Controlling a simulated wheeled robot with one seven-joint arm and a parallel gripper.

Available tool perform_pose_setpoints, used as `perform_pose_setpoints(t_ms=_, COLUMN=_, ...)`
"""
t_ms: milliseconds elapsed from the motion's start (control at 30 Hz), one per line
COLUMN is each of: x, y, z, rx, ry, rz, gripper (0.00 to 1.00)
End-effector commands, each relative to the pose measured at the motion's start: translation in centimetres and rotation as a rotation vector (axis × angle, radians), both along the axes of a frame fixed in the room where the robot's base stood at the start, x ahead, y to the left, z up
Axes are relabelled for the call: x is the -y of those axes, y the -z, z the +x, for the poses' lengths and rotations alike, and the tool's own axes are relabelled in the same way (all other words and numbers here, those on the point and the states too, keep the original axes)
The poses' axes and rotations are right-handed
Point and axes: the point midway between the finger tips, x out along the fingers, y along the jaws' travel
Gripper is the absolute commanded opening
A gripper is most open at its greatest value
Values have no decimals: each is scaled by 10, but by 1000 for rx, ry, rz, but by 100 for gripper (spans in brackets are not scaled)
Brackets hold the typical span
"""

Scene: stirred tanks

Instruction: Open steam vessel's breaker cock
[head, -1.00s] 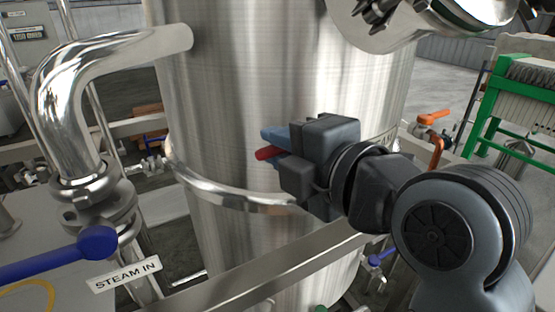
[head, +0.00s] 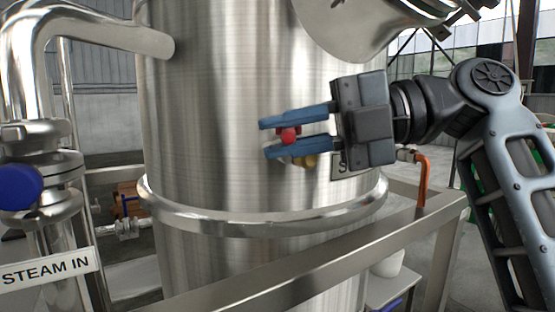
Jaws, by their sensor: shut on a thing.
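The steam vessel (head: 215,110) is a tall brushed-steel cylinder in the middle of the head view. A small cock with a red handle (head: 289,135) and a brass body (head: 305,161) sits at its wall, above the steel ring. My gripper (head: 268,138) reaches in from the right, its two blue fingers pointing left, one above and one below the red handle. It is shut on that handle. The fingers hide most of the cock, so I cannot tell its handle's angle. A label (head: 340,167) starting with "S" is mostly hidden behind the gripper.
A steel pipe with a blue-handled valve (head: 20,187) and a "STEAM IN" label (head: 46,271) stands at the left. A steel frame rail (head: 300,262) crosses in front of the vessel. An orange pipe or handle (head: 423,175) is at the right.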

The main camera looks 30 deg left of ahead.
Motion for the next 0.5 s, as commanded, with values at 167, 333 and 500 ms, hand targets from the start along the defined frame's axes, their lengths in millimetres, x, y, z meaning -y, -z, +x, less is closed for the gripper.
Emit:
perform_pose_setpoints(t_ms=167, x=3, y=2, z=2, rx=-2, ry=-114, rz=-2, gripper=0)
perform_pose_setpoints(t_ms=333, x=4, y=2, z=3, rx=-2, ry=-185, rz=-2, gripper=0)
perform_pose_setpoints(t_ms=500, x=5, y=1, z=3, rx=0, ry=-222, rz=-2, gripper=0)
